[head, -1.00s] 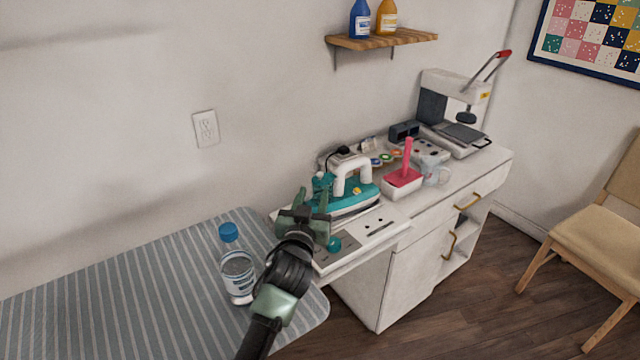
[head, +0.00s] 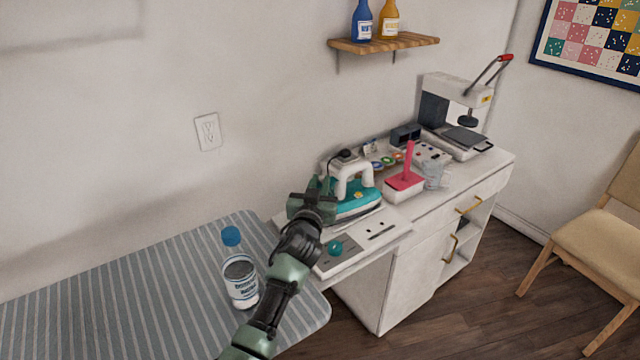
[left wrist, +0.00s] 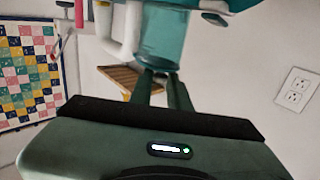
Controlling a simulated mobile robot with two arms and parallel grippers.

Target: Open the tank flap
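The iron (head: 352,202) has a teal body and a white handle and stands on the white cabinet top. In the left wrist view its teal, see-through tank (left wrist: 162,38) hangs in from the top of the picture. I cannot make out the tank flap's edges or whether it is open. My left gripper (head: 322,188) is at the iron's near left end. It also shows in the left wrist view (left wrist: 166,80), its two fingers close together, reaching up to the tank. I see nothing held between them; contact with the tank is unclear. My right gripper is out of view.
A bottle (head: 239,270) stands on the striped ironing board (head: 130,290), left of my arm. A teal knob (head: 335,247) is in front of the iron. A pink-handled tool (head: 405,180) and a clear jug (head: 436,175) stand to the iron's right.

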